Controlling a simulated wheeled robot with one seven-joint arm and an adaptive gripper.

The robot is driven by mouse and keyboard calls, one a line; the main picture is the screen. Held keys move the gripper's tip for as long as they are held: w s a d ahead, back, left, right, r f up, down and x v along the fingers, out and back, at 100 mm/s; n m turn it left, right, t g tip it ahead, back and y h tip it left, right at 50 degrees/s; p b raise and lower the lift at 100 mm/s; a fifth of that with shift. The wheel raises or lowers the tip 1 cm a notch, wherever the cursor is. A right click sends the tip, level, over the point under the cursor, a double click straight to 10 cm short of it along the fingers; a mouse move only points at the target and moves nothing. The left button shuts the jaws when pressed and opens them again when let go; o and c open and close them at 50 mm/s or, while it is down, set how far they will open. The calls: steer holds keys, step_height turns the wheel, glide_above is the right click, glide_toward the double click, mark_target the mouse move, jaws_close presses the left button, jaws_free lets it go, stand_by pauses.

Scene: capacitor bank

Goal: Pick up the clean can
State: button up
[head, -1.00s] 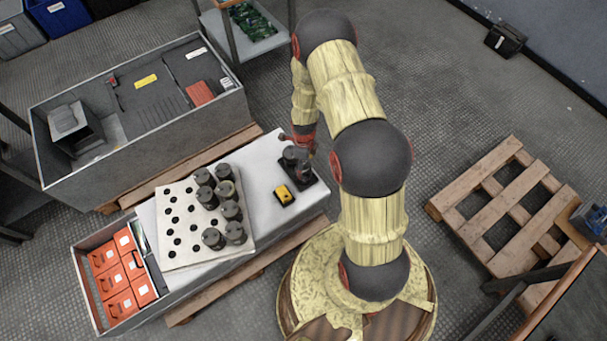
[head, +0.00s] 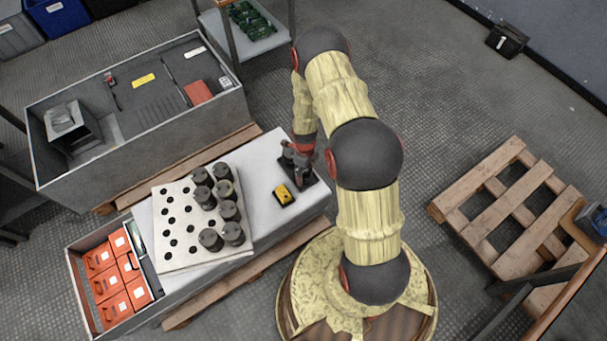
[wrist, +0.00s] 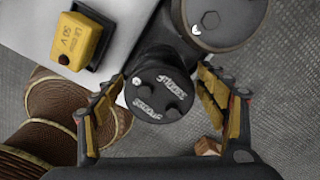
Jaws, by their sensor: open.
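A dark round can (wrist: 160,92) with two holes and pale lettering on its top stands in the middle of the wrist view. My gripper (wrist: 160,78) is open, with one finger on each side of this can; I cannot tell whether they touch it. A larger grey can (wrist: 228,18) is beside it at the top edge, partly cut off. In the head view my gripper (head: 303,163) is low over the dark stand (head: 311,180) at the bench's right end and partly hides the cans there. I cannot tell which can is the clean one.
A yellow meter (head: 284,194) lies on the bench close to the stand. Left of it, a white board with holes (head: 172,255) holds several dark cans (head: 228,210). A bin of orange boxes (head: 72,285) is at the bench's left end. A wooden pallet (head: 490,195) lies on the floor at right.

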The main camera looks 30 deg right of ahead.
steer(key=shift+c, duration=0.2)
steer(key=c, duration=1.6)
steer(key=shift+r, duration=0.1)
steer(key=shift+c, duration=0.5)
steer(key=shift+r+p, duration=0.45)
steer(key=shift+r, duration=0.2)
step_height(320, 180, up, 2)
steer(key=shift+r+p, duration=0.2)
steer(key=shift+p, duration=0.45)
steer(key=s+a+r+p, duration=0.1)
steer(key=s+r+p, duration=0.1)
steer(key=s+r, duration=0.2)
steer(key=s+a+r+p, duration=0.2)
steer(key=s+r, duration=0.3)
steer(key=s, duration=0.4)
steer(key=shift+s+r+p, duration=0.15)
steer(key=shift+s+p, duration=0.2)
steer(key=shift+p, duration=0.05)
